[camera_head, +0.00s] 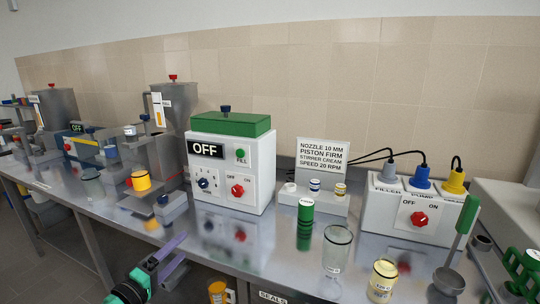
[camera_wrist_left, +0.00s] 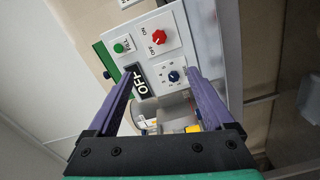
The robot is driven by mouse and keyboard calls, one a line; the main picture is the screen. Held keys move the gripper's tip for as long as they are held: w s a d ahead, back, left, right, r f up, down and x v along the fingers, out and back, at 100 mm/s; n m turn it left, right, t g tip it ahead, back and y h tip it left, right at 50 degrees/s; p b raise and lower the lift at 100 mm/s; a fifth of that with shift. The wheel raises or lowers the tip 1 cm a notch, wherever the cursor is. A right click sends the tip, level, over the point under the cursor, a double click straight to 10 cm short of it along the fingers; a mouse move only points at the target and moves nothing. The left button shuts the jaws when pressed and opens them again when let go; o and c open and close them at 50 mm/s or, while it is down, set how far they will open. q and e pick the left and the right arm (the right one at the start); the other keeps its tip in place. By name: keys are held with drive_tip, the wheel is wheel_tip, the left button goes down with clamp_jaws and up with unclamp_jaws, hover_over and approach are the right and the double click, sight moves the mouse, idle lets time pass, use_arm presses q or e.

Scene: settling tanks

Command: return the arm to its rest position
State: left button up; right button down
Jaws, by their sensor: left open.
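My left gripper (camera_head: 178,250) comes in from the bottom left, low in front of the steel bench's front edge. Its two purple fingers are spread apart with nothing visible between them. In the left wrist view the open fingers (camera_wrist_left: 160,82) frame the white control box (camera_wrist_left: 150,50), which stands beyond them. In the head view that control box (camera_head: 265,178) has a green lid, an OFF display, a blue knob and a red knob. The fingers look apart from the box. No right gripper shows.
The bench (camera_head: 225,235) carries a glass beaker (camera_head: 336,252), a green cylinder (camera_head: 305,222), a cream jar (camera_head: 382,280) and a ladle (camera_head: 449,278). A socket box (camera_head: 412,212) with three plugs stands right. Filling machines (camera_head: 165,130) stand left. An orange-capped container (camera_head: 217,291) is near the gripper.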

use_arm(q)
drive_tip(key=s+a+f+m+g+y, duration=0.1)
drive_tip(key=s+f+g+y, duration=0.2)
drive_tip(key=f, duration=0.9)
drive_tip(key=s+a+f+m+g, duration=0.15)
drive_tip(key=s+f, duration=0.35)
drive_tip(key=f, duration=0.8)
drive_tip(key=s+a+f+m+g+y, duration=0.1)
drive_tip(key=s+f+g+y, duration=0.15)
drive_tip(key=f, duration=0.95)
drive_tip(key=s+f+m+g, duration=0.3)
drive_tip(key=s+f, duration=0.3)
drive_tip(key=s, duration=0.5)
drive_tip(key=s+f+m+g+y, duration=0.1)
drive_tip(key=s+f+m+g, duration=0.1)
drive_tip(key=s+f, duration=0.5)
drive_tip(key=s+f+m+g, duration=0.3)
drive_tip(key=s+f, duration=0.3)
drive_tip(key=s, duration=1.1)
drive_tip(key=shift+d+f+m+g, duration=0.3)
drive_tip(key=shift+d+f+m, duration=0.05)
drive_tip(key=shift+m, duration=0.5)
use_arm(e)
drive_tip(key=shift+w+a+r, duration=0.1)
drive_tip(key=shift+w, duration=0.3)
